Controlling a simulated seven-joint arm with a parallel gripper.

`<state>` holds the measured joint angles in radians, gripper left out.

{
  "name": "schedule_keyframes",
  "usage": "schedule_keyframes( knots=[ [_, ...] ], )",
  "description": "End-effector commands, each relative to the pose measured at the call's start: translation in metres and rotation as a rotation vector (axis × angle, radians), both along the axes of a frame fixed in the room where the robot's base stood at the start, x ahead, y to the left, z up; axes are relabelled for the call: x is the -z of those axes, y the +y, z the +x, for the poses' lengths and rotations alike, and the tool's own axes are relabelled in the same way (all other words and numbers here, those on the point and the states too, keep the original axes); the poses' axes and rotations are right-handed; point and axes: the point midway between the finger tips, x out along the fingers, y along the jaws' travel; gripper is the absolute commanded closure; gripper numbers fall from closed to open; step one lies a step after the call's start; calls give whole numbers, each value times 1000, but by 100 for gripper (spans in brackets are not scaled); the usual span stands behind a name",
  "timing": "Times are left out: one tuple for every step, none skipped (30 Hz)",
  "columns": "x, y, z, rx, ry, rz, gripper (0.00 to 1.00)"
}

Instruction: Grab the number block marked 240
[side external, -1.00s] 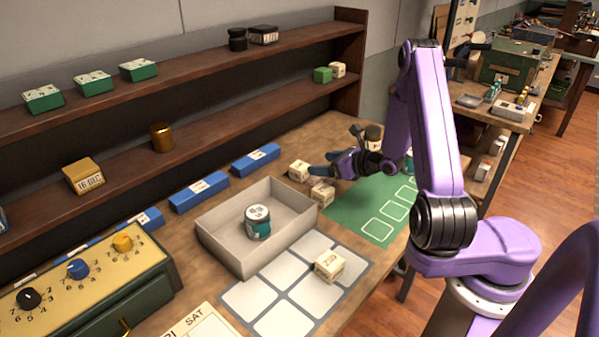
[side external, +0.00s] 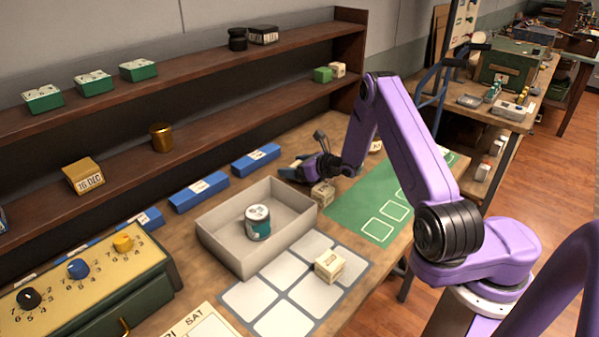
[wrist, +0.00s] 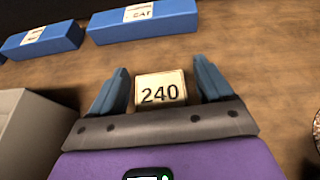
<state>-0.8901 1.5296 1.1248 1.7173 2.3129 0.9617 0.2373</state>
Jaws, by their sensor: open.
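The cream number block marked 240 (wrist: 160,90) lies on the wooden bench, its printed face up in the wrist view. My gripper (wrist: 161,66) is open, with one blue finger on each side of the block; contact cannot be told. In the side view my gripper (side external: 291,172) is low over the bench behind the grey tray, and it hides the block there. Another cream block (side external: 322,194) sits just in front of my gripper, its marking unreadable. A further cream block (side external: 329,265) rests on the grey grid mat.
A grey open tray (side external: 222,247) holding a teal-and-white tin (side external: 257,223) stands close by. Blue long boxes (wrist: 143,22) lie along the back. A green mat (side external: 350,207) is to the right. Dark shelves (side external: 200,135) rise behind the bench.

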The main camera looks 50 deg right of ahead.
Motion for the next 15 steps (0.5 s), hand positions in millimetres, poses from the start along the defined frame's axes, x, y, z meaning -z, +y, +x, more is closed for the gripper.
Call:
schedule_keyframes(
  knots=[
    [2,1,5,-1,-1,0,20],
    [3,1,7,-1,-1,0,20],
    [4,1,9,-1,0,-1,20],
    [4,1,10,0,0,0,20],
    [5,1,11,0,0,0,20],
    [5,1,12,0,0,1,20],
    [5,1,12,0,1,1,20],
    [5,1,12,0,1,1,20],
    [5,1,12,0,1,1,20],
    [5,1,12,0,1,1,20],
    [5,1,12,0,1,1,20],
    [5,1,12,0,1,1,20],
    [5,1,12,0,0,1,23],
    [5,1,12,0,0,1,33],
    [5,1,12,0,0,0,46]
  ],
)
